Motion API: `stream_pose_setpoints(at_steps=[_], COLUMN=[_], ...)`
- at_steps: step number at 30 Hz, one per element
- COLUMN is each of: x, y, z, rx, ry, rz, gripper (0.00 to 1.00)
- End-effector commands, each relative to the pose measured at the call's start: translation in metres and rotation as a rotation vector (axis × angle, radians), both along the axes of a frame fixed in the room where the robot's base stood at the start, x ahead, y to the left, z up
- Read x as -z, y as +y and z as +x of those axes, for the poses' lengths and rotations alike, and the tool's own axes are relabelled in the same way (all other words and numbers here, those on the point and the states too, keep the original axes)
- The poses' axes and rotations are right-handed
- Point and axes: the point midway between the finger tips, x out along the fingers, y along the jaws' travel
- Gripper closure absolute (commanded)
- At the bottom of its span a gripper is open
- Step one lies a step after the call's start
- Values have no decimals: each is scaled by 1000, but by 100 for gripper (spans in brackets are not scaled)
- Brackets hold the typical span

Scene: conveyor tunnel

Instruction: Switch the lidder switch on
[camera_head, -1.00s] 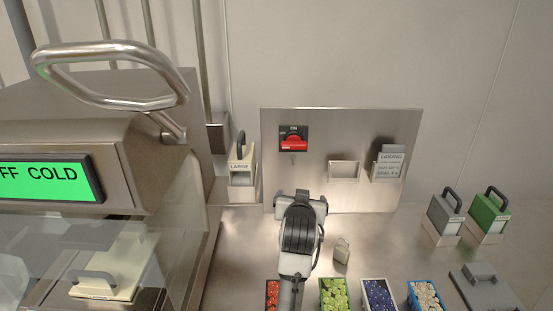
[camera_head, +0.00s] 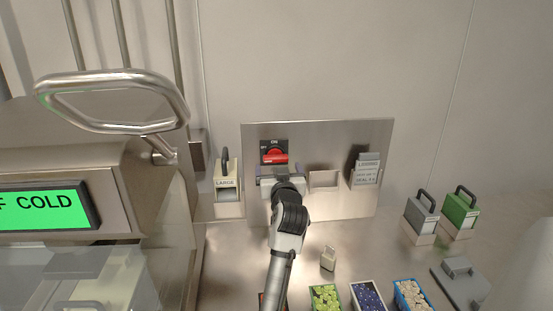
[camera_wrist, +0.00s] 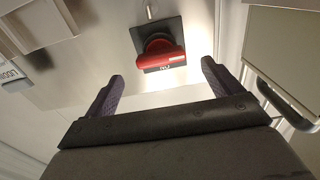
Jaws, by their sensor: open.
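The lidder switch is a red rotary handle (camera_head: 275,157) on a black plate (camera_head: 266,146) marked ON at the top, fixed to a steel panel (camera_head: 330,135). Its handle lies level, pointing sideways. The red handle (camera_wrist: 160,55) also shows in the wrist view, upside down, beyond and between my fingertips. My gripper (camera_head: 278,174) is just below the switch in the head view, in front of the panel. In the wrist view my gripper (camera_wrist: 163,73) has its two dark fingers wide apart with nothing between them. The fingers appear apart from the handle.
A cream LARGE block (camera_head: 227,178) with a dark handle hangs left of the panel. An empty holder (camera_head: 323,180) and a card holder (camera_head: 364,172) are to the right. A small padlock (camera_head: 328,258) and several bins (camera_head: 369,296) stand on the counter. A green display (camera_head: 45,212) is at left.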

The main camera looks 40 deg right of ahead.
Motion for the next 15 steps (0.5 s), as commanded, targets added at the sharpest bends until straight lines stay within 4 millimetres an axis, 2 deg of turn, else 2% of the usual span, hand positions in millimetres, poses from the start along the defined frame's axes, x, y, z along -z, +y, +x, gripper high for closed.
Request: stream_pose_setpoints(at_steps=[6, 15], x=[-2, 0], y=[-17, -24], z=[27, 39], rx=[0, 0], ry=[-1, -1], rz=[1, -1], gripper=[9, 9])
